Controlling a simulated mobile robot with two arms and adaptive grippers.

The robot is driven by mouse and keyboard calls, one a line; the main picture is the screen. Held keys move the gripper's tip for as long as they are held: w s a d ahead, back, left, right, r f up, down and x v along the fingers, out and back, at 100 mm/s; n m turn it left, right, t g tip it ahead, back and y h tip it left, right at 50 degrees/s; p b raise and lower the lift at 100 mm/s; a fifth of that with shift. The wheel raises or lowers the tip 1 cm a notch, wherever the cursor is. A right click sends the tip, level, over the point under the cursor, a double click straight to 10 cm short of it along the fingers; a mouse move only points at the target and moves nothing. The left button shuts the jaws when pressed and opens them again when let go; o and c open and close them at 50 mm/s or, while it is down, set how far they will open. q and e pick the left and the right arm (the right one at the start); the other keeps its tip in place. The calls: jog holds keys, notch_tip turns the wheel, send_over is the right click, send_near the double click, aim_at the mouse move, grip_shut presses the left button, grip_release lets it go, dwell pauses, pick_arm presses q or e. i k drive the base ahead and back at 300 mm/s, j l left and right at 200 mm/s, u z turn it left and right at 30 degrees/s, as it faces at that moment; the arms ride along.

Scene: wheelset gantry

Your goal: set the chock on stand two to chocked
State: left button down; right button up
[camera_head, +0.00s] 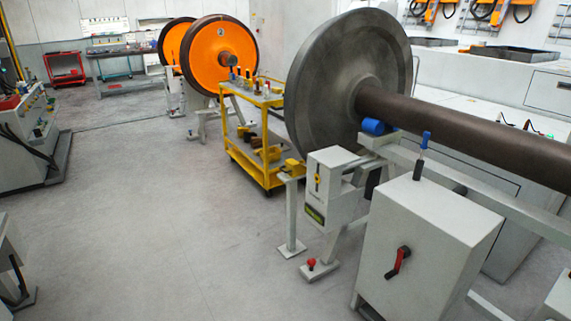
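A large grey wheel (340,75) on a brown axle (470,130) rests on a grey stand (440,165) at the right. A blue roller-like piece (373,126) sits under the axle close to the wheel. Neither of my grippers is in view.
The cabinet carries a red handle (398,262). A red knob (311,263) sits low at the stand's foot. A yellow cart (262,150) with tools stands between the wheelsets. A grey machine (30,125) is at the left. The middle floor (170,220) is clear.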

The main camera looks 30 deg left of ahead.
aim_at(294, 169)
jog(key=i+j+z, duration=0.1)
jog(key=i+j, duration=0.95)
jog(key=i+j+z, duration=0.15)
jog(key=i+j, duration=0.95)
jog(key=j, duration=0.1)
